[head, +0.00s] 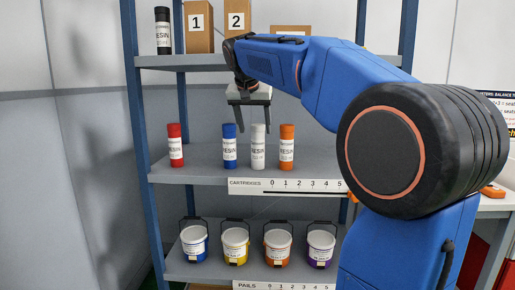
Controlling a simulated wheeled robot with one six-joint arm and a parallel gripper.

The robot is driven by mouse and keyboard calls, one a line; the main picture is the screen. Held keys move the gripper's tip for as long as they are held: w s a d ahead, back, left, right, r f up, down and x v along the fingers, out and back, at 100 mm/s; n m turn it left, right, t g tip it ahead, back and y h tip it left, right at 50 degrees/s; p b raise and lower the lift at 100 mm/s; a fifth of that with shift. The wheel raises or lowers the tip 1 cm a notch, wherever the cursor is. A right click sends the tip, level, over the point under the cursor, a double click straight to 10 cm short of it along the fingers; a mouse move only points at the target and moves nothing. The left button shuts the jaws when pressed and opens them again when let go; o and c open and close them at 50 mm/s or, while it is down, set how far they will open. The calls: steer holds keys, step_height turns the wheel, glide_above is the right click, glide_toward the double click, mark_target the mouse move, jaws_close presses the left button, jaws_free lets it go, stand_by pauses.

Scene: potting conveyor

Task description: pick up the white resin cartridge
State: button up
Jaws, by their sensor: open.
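The white resin cartridge (258,148) stands upright on the middle shelf (200,172), between a blue cartridge (229,147) on its left and an orange cartridge (287,147) on its right. My gripper (250,118) points downward in front of the rack, with its two fingers spread.
A red cartridge (175,146) stands further left. Above are a black cartridge (163,31) and cardboard boxes marked 1 (198,28) and 2 (238,20). Several pails, including a yellow-banded one (235,245), stand below. A blue rack post (132,120) is at left.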

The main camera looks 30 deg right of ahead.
mark_target(259, 143)
steer(key=shift+w+d+r+m, duration=0.15)
steer(key=shift+w+d+r, duration=0.15)
steer(key=shift+w, duration=0.2)
steer(key=shift+w+d+r+m, duration=0.15)
steer(key=shift+w+d+r, duration=0.15)
steer(key=shift+w, duration=0.15)
steer(key=shift+w+d+f, duration=0.15)
steer(key=shift+w+d, duration=0.05)
steer(key=x, duration=1.1)
steer(key=shift+w+d, duration=0.25)
steer(key=c, duration=1.4)
